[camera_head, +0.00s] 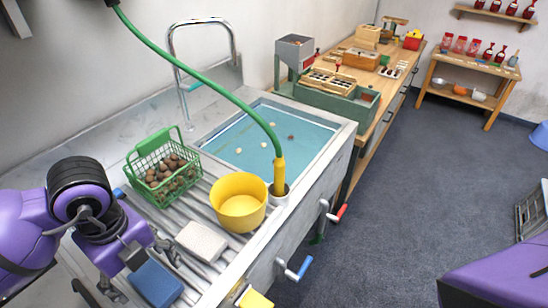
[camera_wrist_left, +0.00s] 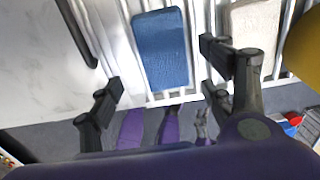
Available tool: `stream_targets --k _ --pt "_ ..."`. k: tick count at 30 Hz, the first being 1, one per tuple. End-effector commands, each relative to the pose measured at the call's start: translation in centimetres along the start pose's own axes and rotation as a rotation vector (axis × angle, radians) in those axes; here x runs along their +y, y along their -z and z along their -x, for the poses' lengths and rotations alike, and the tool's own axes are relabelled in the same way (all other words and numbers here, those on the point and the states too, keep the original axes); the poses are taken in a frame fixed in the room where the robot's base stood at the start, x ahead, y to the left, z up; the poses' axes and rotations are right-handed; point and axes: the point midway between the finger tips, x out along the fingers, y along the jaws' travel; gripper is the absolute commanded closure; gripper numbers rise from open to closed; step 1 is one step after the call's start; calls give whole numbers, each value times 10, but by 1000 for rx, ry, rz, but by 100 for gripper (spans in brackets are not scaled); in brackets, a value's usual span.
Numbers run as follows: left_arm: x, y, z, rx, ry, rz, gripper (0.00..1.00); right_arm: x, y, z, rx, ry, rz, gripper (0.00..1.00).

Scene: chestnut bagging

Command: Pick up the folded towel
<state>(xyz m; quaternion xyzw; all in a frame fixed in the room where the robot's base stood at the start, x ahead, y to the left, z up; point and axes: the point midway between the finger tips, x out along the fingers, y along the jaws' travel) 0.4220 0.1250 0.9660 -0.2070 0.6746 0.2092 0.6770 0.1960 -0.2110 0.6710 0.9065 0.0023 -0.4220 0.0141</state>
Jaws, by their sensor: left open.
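A blue folded towel-like pad (camera_head: 155,284) lies flat on the ribbed drainboard at the lower left. It also shows between the fingers in the left wrist view (camera_wrist_left: 162,48). A pale folded towel-like pad (camera_head: 201,241) lies just right of it, also in the wrist view (camera_wrist_left: 256,24). I cannot tell which one is the named towel. My left gripper (camera_head: 145,270) is open and empty above the blue pad, its fingers (camera_wrist_left: 160,82) on either side. No contact is visible. My right gripper is out of view.
A green basket (camera_head: 162,170) of brown chestnuts stands behind the pads. A yellow bowl (camera_head: 238,203) and a green hose with a yellow nozzle (camera_head: 279,176) are to the right. The blue-floored basin (camera_head: 253,134) lies beyond. The drainboard's front edge is close.

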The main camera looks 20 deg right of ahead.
Motion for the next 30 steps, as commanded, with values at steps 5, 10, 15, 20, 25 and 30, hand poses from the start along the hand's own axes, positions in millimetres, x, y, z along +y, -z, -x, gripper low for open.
stream_targets --k 5,10,15,20,25,30 --pt "-4 -3 -24 4 -1 0 27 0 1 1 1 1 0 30" --pt "-6 -4 -47 3 1 -2 27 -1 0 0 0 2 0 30" --pt "-6 -4 -52 2 2 -3 27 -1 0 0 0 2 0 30" --pt "-6 -4 -52 2 3 -3 29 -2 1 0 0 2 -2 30" --pt "-6 -4 -52 2 3 -3 52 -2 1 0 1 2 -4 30" --pt "-6 -4 -52 2 3 -4 74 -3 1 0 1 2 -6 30"
